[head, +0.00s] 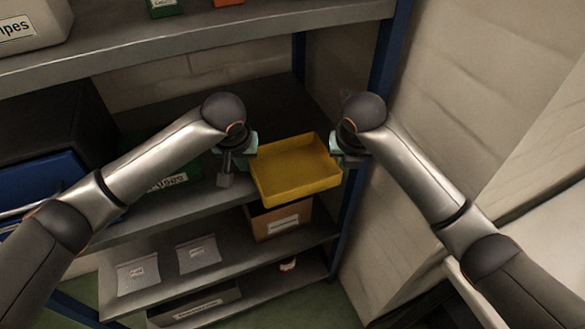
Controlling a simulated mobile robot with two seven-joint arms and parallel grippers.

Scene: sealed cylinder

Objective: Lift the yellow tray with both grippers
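The yellow tray (297,172) is empty and appears roughly level at the right end of the middle shelf. Its front part overlaps the shelf's front edge in the head view. My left gripper (248,149) is at the tray's left wall, and my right gripper (338,150) is at its right wall. Both sets of greenish fingers are at or very close to the rim. The wrists hide most of the fingers, so I cannot tell whether they close on the walls. I cannot tell whether the tray rests on the shelf.
A blue upright post (350,215) stands close to the tray's right. A cardboard box (283,222) sits on the shelf below. A dark box with a blue front (40,180) is at left. A pale wall (470,100) is right.

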